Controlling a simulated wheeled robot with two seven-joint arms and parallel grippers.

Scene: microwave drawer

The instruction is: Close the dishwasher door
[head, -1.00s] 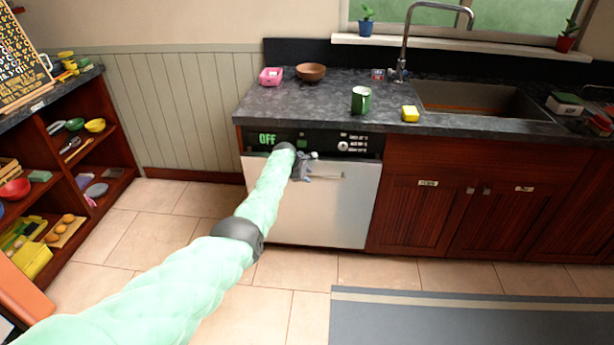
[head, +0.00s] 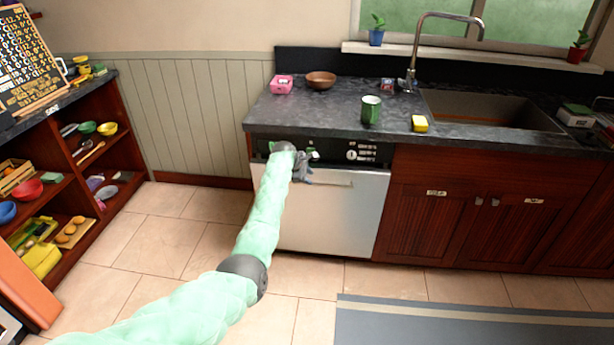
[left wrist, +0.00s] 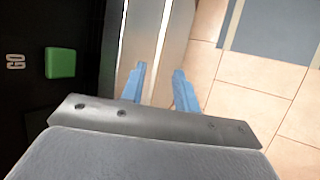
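The dishwasher door (head: 330,220) is a white-silver panel under the counter. It stands upright, closed or very nearly so; I cannot tell whether it is fully flush. A bar handle (head: 338,184) runs near its top. My left gripper (head: 303,172) is at the door's upper left part, just below the black control panel (head: 365,152). In the left wrist view its two blue fingers (left wrist: 159,80) are apart with nothing between them, in front of the silver door (left wrist: 150,40). Contact with the door is not clear. My right gripper is not in view.
A green GO button (left wrist: 60,62) is beside the left gripper. Red-brown cabinets (head: 430,215) stand to the right, shelves (head: 100,165) to the left. The tiled floor in front is clear.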

